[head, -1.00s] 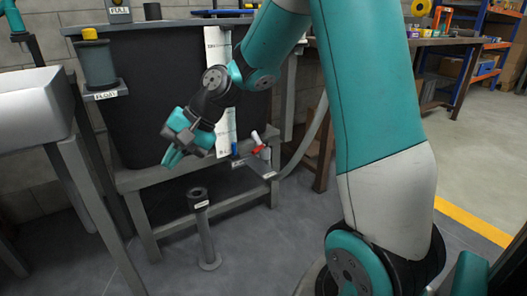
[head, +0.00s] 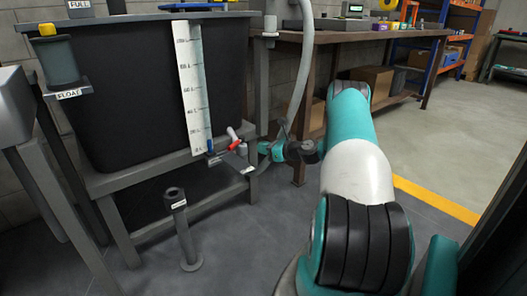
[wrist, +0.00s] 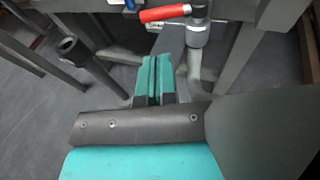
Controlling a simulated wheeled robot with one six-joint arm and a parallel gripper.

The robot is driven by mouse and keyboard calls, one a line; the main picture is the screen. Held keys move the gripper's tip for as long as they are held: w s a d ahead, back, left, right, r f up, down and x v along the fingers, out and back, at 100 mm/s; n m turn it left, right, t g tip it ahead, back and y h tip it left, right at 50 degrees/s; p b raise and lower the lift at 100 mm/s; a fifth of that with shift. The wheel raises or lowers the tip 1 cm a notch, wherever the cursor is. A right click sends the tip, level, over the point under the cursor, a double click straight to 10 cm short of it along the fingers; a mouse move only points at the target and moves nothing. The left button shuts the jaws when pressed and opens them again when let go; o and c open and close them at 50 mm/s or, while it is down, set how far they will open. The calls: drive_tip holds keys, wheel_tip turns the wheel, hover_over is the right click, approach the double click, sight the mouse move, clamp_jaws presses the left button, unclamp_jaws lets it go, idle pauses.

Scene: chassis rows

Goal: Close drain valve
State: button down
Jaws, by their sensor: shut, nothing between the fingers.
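The drain valve with its red lever (head: 235,145) sits at the lower front of the dark tank (head: 130,90), beside the white level scale (head: 192,85). In the wrist view the red lever (wrist: 165,13) lies roughly crosswise, joined to a grey valve body (wrist: 197,33). My gripper (head: 265,160) is just right of the valve and partly hidden by the hose and arm in the head view. In the wrist view my gripper (wrist: 154,62) has its teal fingers together, empty, below the lever and apart from it.
A grey hose (head: 303,60) runs down past the tank's right side. A short post (head: 182,230) stands on the floor in front of the tank stand (head: 150,175). A workbench (head: 345,37) stands at the right, with open floor in front.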

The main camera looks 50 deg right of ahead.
sight(236, 145)
drive_tip(key=b+x, duration=0.4)
drive_tip(key=x, duration=0.6)
drive_tip(key=shift+w+f, duration=0.1)
drive_tip(key=shift+w, duration=0.05)
